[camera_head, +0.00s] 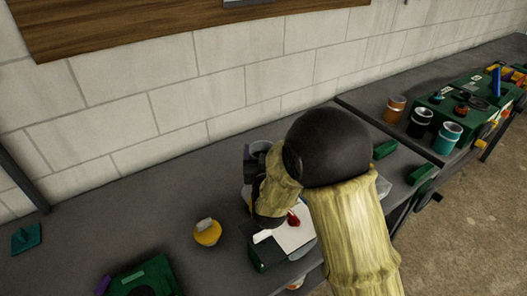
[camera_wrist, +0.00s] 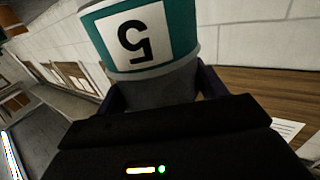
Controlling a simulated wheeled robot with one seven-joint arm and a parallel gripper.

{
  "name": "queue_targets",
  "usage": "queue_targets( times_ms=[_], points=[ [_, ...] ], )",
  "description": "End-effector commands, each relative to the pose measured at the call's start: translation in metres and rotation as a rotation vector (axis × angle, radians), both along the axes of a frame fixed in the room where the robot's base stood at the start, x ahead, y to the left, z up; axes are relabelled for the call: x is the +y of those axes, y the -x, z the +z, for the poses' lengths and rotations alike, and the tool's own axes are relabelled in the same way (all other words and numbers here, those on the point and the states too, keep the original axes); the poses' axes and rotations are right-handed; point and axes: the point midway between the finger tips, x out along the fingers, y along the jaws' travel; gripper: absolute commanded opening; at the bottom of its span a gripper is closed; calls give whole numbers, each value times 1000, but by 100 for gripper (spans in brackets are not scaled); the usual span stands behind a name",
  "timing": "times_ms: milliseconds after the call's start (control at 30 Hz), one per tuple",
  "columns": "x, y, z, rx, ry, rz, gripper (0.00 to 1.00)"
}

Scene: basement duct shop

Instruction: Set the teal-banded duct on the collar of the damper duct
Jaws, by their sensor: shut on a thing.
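The teal-banded duct (camera_wrist: 140,38) is a grey cylinder with a wide teal band and a white label bearing an upside-down 5. It fills the top middle of the wrist view. My gripper (camera_wrist: 162,92) is shut on its grey lower part, one finger on each side. In the head view my arm covers most of the gripper and the held duct. A grey round rim (camera_head: 262,146) shows just behind my wrist, but I cannot tell which part it belongs to. I cannot make out the damper duct or its collar; my arm may hide them.
A green box with a white sheet (camera_head: 292,238) lies under my arm. A yellow round object (camera_head: 207,232) stands to its left. Orange (camera_head: 396,108), black (camera_head: 419,122) and teal (camera_head: 447,138) banded cylinders stand at right. The block wall (camera_head: 220,70) runs behind the bench.

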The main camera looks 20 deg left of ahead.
Motion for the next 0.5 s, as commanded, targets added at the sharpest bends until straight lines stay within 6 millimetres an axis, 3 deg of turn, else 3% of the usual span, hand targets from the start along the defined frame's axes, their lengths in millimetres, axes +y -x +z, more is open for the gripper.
queue_targets(
  times_ms=[100, 133, 167, 500],
  points=[
    [1, 0, -2, -2, -1, 1, 28],
    [1, 0, -1, -2, -1, 1, 75],
    [1, 0, -1, -2, -1, 1, 80],
    [-3, 1, -3, 1, 0, -3, 80]
  ],
)
